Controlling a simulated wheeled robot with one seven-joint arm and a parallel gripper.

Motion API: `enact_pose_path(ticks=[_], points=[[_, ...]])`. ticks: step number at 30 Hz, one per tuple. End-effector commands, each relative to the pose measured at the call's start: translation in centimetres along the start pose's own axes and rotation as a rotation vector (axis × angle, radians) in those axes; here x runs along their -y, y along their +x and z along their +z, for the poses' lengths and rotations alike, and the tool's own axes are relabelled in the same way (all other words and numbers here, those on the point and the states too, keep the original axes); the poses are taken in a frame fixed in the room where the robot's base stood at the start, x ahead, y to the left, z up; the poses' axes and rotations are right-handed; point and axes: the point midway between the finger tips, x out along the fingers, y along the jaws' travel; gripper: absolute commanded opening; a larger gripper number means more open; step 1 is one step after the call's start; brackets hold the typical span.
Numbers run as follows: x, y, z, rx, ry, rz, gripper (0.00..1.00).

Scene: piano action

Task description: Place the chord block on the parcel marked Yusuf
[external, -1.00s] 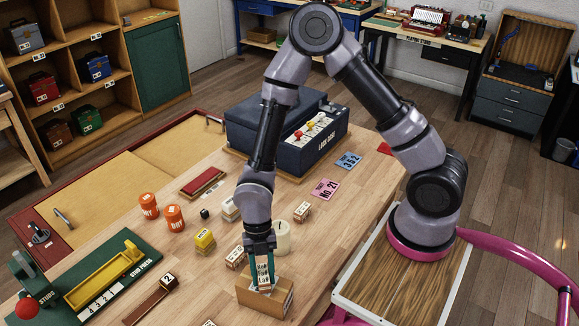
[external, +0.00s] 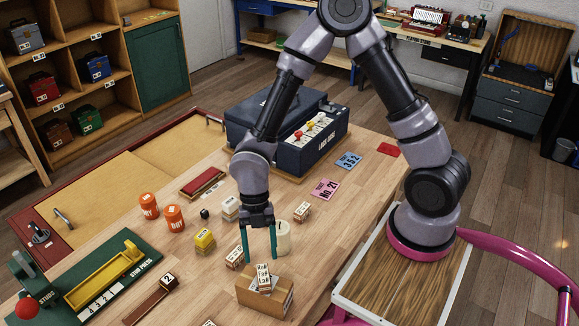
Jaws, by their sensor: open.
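A small cream block with dark lettering on its face (external: 263,278), which looks like the chord block, sits on top of a brown cardboard parcel (external: 282,301) at the front edge of the table. It stands roughly upright, slightly tilted in the picture. The lettering is too small to read surely, and I cannot read a name on the parcel. My gripper (external: 259,256) is open and empty just above the block, its two teal fingers apart and clear of it.
A cream candle-like cylinder (external: 282,238) stands right behind the parcel. Orange pots (external: 174,217) and a dark blue case (external: 310,152) are farther back. The table's right front is clear.

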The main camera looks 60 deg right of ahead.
Motion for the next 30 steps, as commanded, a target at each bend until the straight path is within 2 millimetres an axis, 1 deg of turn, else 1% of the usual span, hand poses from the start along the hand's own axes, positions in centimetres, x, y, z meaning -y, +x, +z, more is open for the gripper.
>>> enact_pose_path(ticks=[1, 3, 6, 9, 14, 17, 20, 22, 26, 27, 29, 30], points=[[-0.1, -1.2, 0.1, 0.003, 0.001, 0.005, 0.69], [0.0, -2.4, 0.1, 0.003, 0.002, 0.003, 0.69], [0.0, -3.7, 0.1, 0.002, 0.0, 0.002, 0.69], [0.0, -4.5, 0.0, 0.001, 0.0, 0.001, 0.69], [0.1, -4.9, 0.0, 0.002, 0.003, -0.001, 0.69], [0.4, -5.6, 0.5, 0.028, 0.056, 0.005, 0.69], [1.2, -7.7, 1.6, 0.091, 0.206, 0.03, 0.69], [2.1, -9.8, 2.5, 0.149, 0.369, 0.068, 0.69], [4.5, -14.8, 3.9, 0.238, 0.729, 0.189, 0.69], [5.3, -16.4, 4.1, 0.253, 0.84, 0.236, 0.69], [6.6, -18.7, 4.2, 0.265, 1.007, 0.312, 0.69], [7.4, -20.2, 4.3, 0.265, 1.116, 0.369, 0.69]])
